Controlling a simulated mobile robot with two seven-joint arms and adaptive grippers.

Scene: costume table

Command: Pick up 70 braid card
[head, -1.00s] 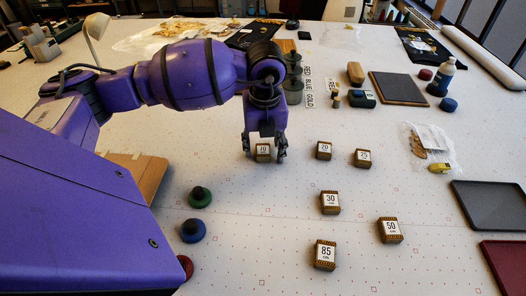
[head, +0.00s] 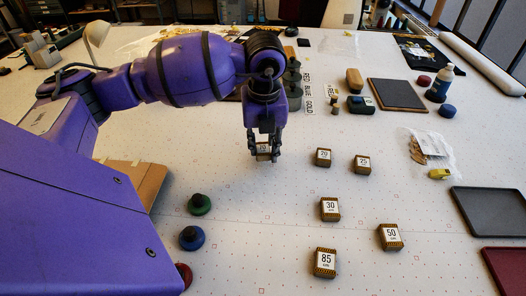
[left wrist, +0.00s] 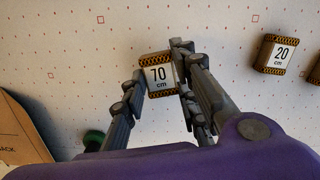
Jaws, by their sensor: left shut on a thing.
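The 70 braid card (left wrist: 160,75) is a small block with a white label reading "70 cm" and patterned gold-and-black edges. In the left wrist view it sits between the fingertips of my left gripper (left wrist: 160,80). In the head view my left gripper (head: 263,154) points down at the table and is shut on the card (head: 263,149), whose label is partly hidden by the fingers. I cannot tell from these views whether the card is clear of the tabletop. My right gripper is not in view.
Similar cards stand to the right: 20 (head: 323,157), 25 (head: 362,164), 30 (head: 330,209), 50 (head: 390,237) and 85 (head: 325,263). Green (head: 199,204) and blue (head: 192,238) knobbed pieces stand front left. A grey tray (head: 490,212) and a dark red tray (head: 507,268) lie at right.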

